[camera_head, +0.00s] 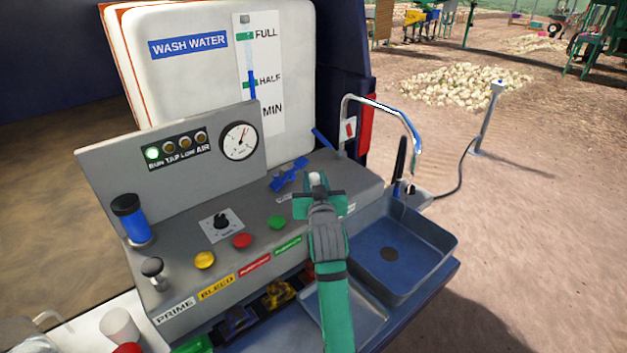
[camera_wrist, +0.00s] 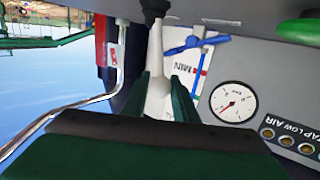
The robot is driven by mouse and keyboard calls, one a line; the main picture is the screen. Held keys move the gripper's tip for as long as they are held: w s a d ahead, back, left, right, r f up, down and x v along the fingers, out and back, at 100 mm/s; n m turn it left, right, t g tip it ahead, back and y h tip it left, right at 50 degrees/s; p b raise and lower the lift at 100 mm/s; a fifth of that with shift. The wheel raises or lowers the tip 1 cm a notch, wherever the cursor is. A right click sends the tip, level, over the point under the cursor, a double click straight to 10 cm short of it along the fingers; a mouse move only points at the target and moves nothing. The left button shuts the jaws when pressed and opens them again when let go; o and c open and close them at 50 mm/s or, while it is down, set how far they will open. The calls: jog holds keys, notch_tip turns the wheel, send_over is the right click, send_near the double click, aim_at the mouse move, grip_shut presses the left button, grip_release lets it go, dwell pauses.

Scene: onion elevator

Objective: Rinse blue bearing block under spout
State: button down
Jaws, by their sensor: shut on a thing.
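My gripper (camera_head: 317,188) stands over the right end of the grey control panel. In the wrist view, its green fingers (camera_wrist: 178,88) are shut on a pale tapered lever (camera_wrist: 157,65) with a black end. The curved metal spout (camera_head: 385,106) rises behind the blue-grey sink basin (camera_head: 425,268), to the right of my gripper. The basin looks empty, with a dark drain. A dark blue piece (camera_head: 236,319), perhaps the bearing block, sits in the rack below the panel's front edge, left of my forearm. Its shape is hard to make out.
A yellow piece (camera_head: 279,293) and a green piece (camera_head: 192,345) share the rack. A blue valve handle (camera_head: 290,175) lies just left of my gripper. Prime knob (camera_head: 153,272), coloured buttons and a gauge (camera_head: 239,141) are on the panel. A white wash water tank (camera_head: 195,75) stands behind.

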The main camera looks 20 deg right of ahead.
jog(key=c, duration=1.4)
grip_release()
jog(key=shift+c, duration=0.2)
jog(key=f+v, duration=0.1)
jog(key=v, duration=0.9)
jog(key=shift+s+r, duration=0.4)
jog(key=shift+r, duration=0.1)
jog(key=shift+a, duration=0.15)
